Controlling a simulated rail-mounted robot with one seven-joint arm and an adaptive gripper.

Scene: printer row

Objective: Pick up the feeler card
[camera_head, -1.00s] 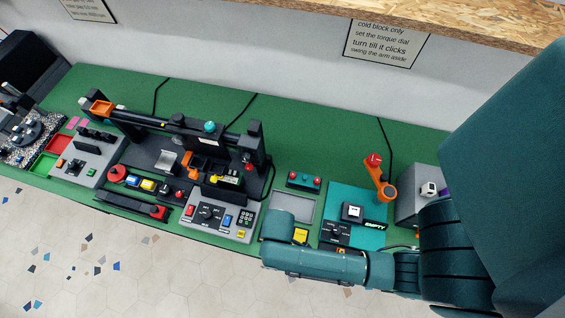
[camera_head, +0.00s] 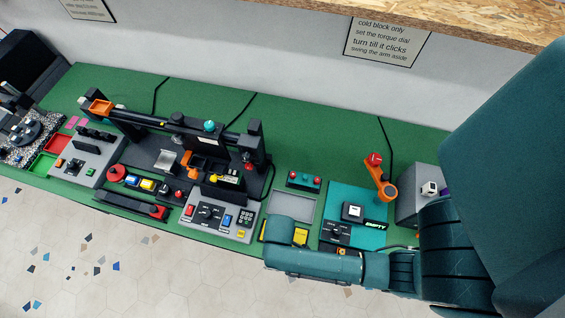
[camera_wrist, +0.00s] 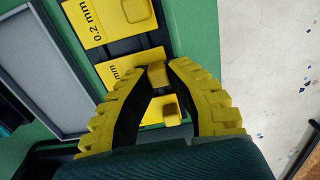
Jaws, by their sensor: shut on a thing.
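Several yellow feeler cards lie in a dark holder (camera_wrist: 146,44) on the green bench in the wrist view. The far card (camera_wrist: 84,20) reads "0.2 mm" and has a raised yellow block. The middle card (camera_wrist: 122,70) shows only "mm"; the rest of its label is hidden. A nearer card (camera_wrist: 154,110) is mostly hidden behind my fingers. My gripper (camera_wrist: 158,70) has its yellow ridged fingertips shut on the block (camera_wrist: 157,76) of the middle card. I cannot tell whether that card is lifted. In the head view my teal wrist covers the gripper; a yellow card (camera_head: 300,236) shows beside it.
A grey tray (camera_wrist: 38,68) lies left of the cards in the wrist view. In the head view, a keypad panel (camera_head: 217,216) is to the left and a teal plate (camera_head: 372,236) with an orange arm (camera_head: 380,180) to the right. Open green bench lies behind.

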